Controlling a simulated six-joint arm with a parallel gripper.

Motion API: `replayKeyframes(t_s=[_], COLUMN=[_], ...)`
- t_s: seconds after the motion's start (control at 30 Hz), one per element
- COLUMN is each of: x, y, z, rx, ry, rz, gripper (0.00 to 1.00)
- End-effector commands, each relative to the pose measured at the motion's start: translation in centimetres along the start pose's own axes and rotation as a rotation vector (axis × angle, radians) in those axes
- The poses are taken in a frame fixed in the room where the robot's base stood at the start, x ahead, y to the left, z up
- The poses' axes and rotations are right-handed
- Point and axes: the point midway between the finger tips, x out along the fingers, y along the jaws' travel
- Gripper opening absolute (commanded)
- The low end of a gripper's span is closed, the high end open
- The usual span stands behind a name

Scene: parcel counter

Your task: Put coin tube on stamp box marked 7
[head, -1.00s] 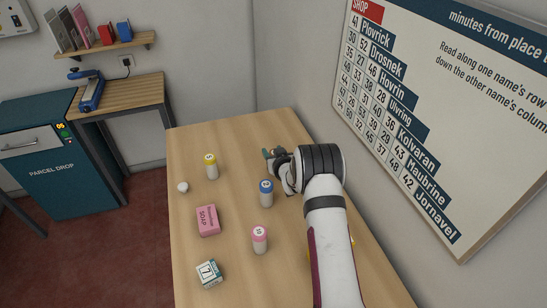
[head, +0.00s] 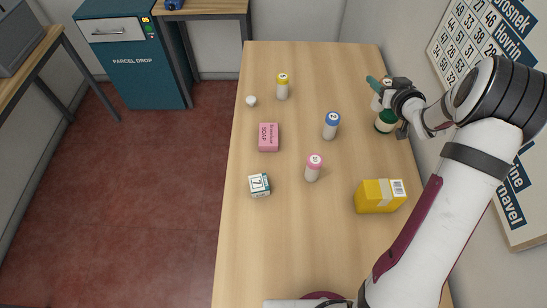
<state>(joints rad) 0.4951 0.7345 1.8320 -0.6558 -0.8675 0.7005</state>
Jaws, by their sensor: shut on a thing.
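The stamp box marked 7 (head: 259,186) is a small white and teal box lying at the table's left edge in the head view. My gripper (head: 386,103) is at the far right of the table, shut on a pale tube, the coin tube (head: 377,103), which it partly hides. A green-topped thing (head: 386,121) shows right beside the jaws; I cannot tell whether it touches them. Other capped white tubes stand apart: one yellow-capped (head: 283,87), one blue-capped (head: 331,126), one pink-capped (head: 313,168).
A pink soap box (head: 268,137) lies just beyond the stamp box. A small white round thing (head: 251,101) is near the left edge. A yellow parcel (head: 380,196) sits at the right, close to my arm. The near part of the wooden table (head: 275,250) is clear.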

Motion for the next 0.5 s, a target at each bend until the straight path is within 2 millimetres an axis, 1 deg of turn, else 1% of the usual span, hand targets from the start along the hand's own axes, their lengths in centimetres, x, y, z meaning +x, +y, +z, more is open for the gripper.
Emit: replayKeyframes(t_s=[0.03, 0.07, 0.1, 0.17, 0.2, 0.27, 0.3, 0.37, 0.4, 0.5], x=[-0.7, -1.2, -1.9, -3.3, -4.4, -6.3, -7.8, -10.2, -11.8, -15.3], y=[-1.7, -3.0, -4.7, -7.5, -9.4, -12.4, -14.4, -17.1, -18.8, -21.9], z=[-0.2, -0.3, -0.3, -0.1, 0.0, 0.5, 0.9, 1.6, 2.1, 3.2], rx=[-0.027, -0.046, -0.071, -0.111, -0.141, -0.187, -0.218, -0.263, -0.291, -0.349], ry=[0.001, 0.001, 0.0, 0.0, 0.0, 0.0, 0.0, -0.001, -0.001, -0.002], rz=[-0.063, -0.109, -0.172, -0.273, -0.345, -0.456, -0.534, -0.644, -0.714, -0.853], gripper=[0.0, 0.0, 0.0, 0.0, 0.0, 0.0, 0.0, 0.0, 0.0, 0.0])
